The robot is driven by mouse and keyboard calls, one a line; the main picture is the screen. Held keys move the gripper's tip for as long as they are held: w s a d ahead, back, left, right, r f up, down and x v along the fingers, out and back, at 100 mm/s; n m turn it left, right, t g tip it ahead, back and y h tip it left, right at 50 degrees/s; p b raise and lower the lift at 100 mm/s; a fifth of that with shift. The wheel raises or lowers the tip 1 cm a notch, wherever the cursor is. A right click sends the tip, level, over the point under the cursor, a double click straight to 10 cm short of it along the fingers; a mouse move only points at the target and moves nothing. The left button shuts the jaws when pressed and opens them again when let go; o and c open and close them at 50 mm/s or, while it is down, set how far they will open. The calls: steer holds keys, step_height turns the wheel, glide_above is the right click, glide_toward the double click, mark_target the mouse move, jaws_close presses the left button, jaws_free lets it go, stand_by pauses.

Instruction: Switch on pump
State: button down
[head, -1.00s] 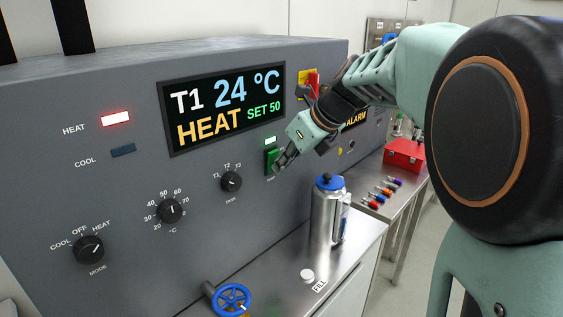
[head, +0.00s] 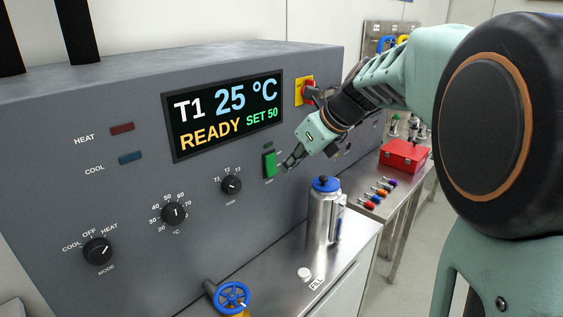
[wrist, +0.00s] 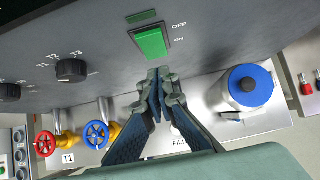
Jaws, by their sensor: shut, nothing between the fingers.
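The pump switch is a green rocker (head: 270,163) on the grey panel, below and right of the display. In the wrist view the rocker (wrist: 152,43) has OFF and ON marked beside it, and the small lamp (wrist: 141,16) near it is dark green, unlit. I cannot tell for sure which way the rocker is tipped. My gripper (head: 288,164) is shut and empty, just right of the rocker. In the wrist view its closed fingertips (wrist: 160,73) point at the panel just below the rocker, with a small gap. The display (head: 226,114) reads T1 25 °C, READY, SET 50.
The heat lamp (head: 122,129) and cool lamp (head: 130,157) are dark. Knobs for mode (head: 98,251), temperature (head: 175,213) and T1–T3 (head: 231,185) sit left. A steel flask (head: 324,218) with blue lid stands below my gripper. A blue valve wheel (head: 232,296) is at the front.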

steer(key=v, duration=1)
steer(key=shift+s+d, duration=0.3)
steer(key=shift+r, duration=0.1)
steer(key=shift+d+p, duration=0.1)
steer(key=shift+p, duration=0.45)
